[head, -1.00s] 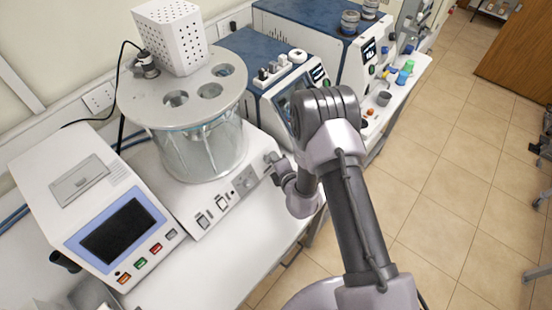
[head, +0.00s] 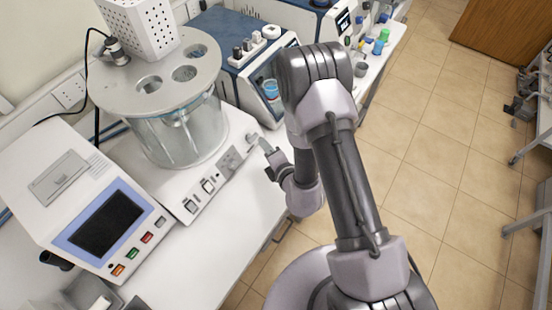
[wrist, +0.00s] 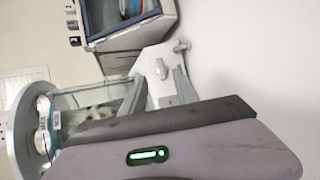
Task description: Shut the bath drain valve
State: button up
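The bath is a clear glass cylinder (head: 180,135) under a round grey metal lid (head: 150,85), on a white base (head: 205,180). A small grey fitting (head: 252,138) sticks out at the base's right end; it looks like the drain valve, but its handle position is too small to read. My gripper (head: 267,148) is right beside this fitting; I cannot tell whether they touch. In the wrist view, the glass (wrist: 88,100) is at the left, and a small grey lever-like part (wrist: 181,46) shows near the base's end.
A white instrument with a dark screen (head: 105,225) stands left of the bath. A blue-topped machine (head: 245,60) stands behind it. Small bottles and cups (head: 378,45) stand on the far bench. The tiled floor (head: 440,130) at the right is open.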

jog(key=p+v, duration=0.2)
jog(key=v, duration=0.6)
